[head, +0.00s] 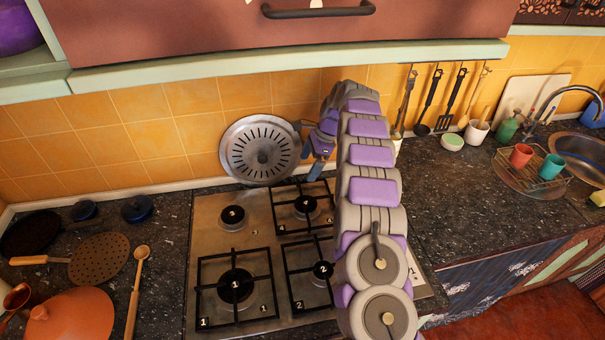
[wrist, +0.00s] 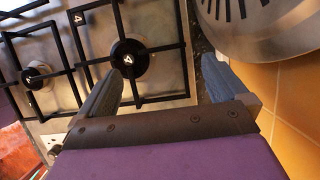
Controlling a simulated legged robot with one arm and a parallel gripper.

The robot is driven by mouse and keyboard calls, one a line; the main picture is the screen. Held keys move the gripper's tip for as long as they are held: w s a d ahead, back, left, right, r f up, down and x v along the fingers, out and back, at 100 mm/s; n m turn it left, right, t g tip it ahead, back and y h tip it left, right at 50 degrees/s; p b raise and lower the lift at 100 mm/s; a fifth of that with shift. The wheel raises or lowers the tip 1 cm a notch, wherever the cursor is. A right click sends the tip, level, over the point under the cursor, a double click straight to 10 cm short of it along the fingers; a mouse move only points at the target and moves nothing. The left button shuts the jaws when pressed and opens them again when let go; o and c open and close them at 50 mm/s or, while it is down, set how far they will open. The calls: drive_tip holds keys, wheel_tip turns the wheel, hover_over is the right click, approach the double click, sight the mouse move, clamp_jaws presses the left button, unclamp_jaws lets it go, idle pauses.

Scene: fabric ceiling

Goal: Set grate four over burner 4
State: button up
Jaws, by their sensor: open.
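The back-right grate (head: 284,232), a black square frame, lies around the back-right burner (head: 305,203). I take these as grate four and burner 4; their small labels are hard to read. In the wrist view, this grate (wrist: 150,48) looks flat and roughly centred around the burner cap (wrist: 128,58). My gripper (head: 314,174) is over the back edge of that grate. In the wrist view, my gripper (wrist: 162,70) is open, its blue fingers wide apart. The grate's back bar shows between them, and I cannot tell whether they touch it. My arm hides part of the grate's right side.
The back-left burner (head: 233,214) is bare. Grates one (head: 262,297) and two (head: 292,282) lie at the front. A slotted steel disc (head: 260,149) leans on the tiled wall close to my gripper. Utensils (head: 436,100) hang at the right; pans and an orange pot (head: 72,318) stand left.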

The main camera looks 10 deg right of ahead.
drive_tip(key=v, duration=0.4)
drive_tip(key=shift+d+p, duration=0.25)
drive_tip(key=shift+p, duration=0.05)
drive_tip(key=shift+a, duration=0.15)
